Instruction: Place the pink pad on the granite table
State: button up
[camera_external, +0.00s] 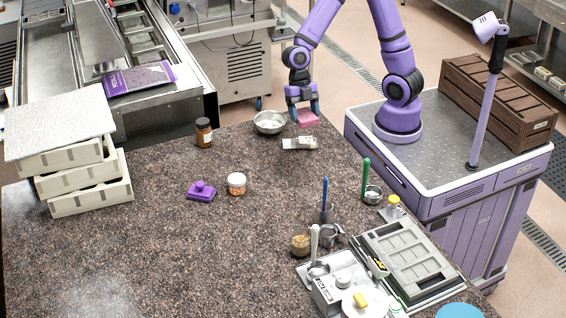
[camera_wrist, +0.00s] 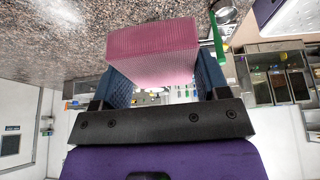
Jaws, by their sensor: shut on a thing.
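The pink pad (camera_external: 308,118) is held between the fingers of my gripper (camera_external: 304,112) in the external view. In the wrist view, the pink pad (camera_wrist: 153,55) sits between the two dark blue fingers of my gripper (camera_wrist: 155,78), which are shut on it. The granite table (camera_external: 200,250) is a wide speckled brown top. My gripper is over or near its far edge, with the pad close to a small white and grey item. I cannot tell whether the pad touches the table.
A metal bowl (camera_external: 270,122) and a white-grey item (camera_external: 300,143) are close to my gripper. Tools and a grey tray (camera_external: 405,258) crowd the right. The front-left tabletop is clear.

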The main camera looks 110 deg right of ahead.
jog(key=shift+s+d+f, duration=0.85)
jog(key=shift+s+d, duration=2.05)
jog(key=shift+s, duration=0.4)
notch_tip(320, 180, down, 16)
jog(key=shift+r, duration=0.25)
jog(key=shift+w+f, duration=0.2)
jog(key=shift+w, duration=0.05)
send_over(270, 172)
jog(key=d, duration=0.1)
jog(key=shift+s+d+f, duration=0.1)
jog(key=shift+d+f, duration=0.1)
jog(key=shift+f, duration=2.3)
jog(key=shift+f, duration=0.1)
jog(key=o, duration=0.9)
